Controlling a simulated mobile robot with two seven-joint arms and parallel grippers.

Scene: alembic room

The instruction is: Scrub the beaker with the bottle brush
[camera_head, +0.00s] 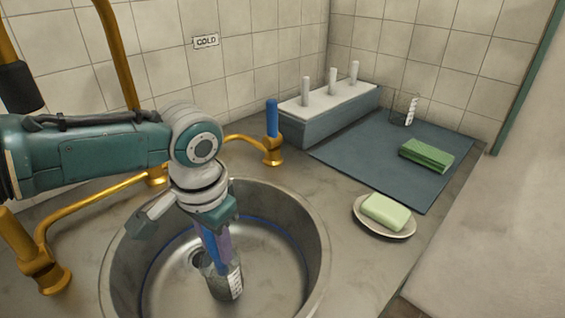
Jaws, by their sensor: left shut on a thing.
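A clear glass beaker (228,284) with white marks stands or hangs low in the round metal sink. I cannot tell if it touches the sink floor. My left gripper (219,258) points down into the sink, its blue and purple fingers close together at the beaker's rim. It is shut, apparently on the beaker; the exact contact is hard to see. I cannot make out a bottle brush anywhere in view. My right gripper is not in view.
The sink (318,240) has brass taps behind and to its left, one with a blue handle (272,118). On the right are a soap dish (408,232) with pale soap, a dark mat (350,155), a green sponge (427,154), another glass (398,112) and a pegged rack (325,118).

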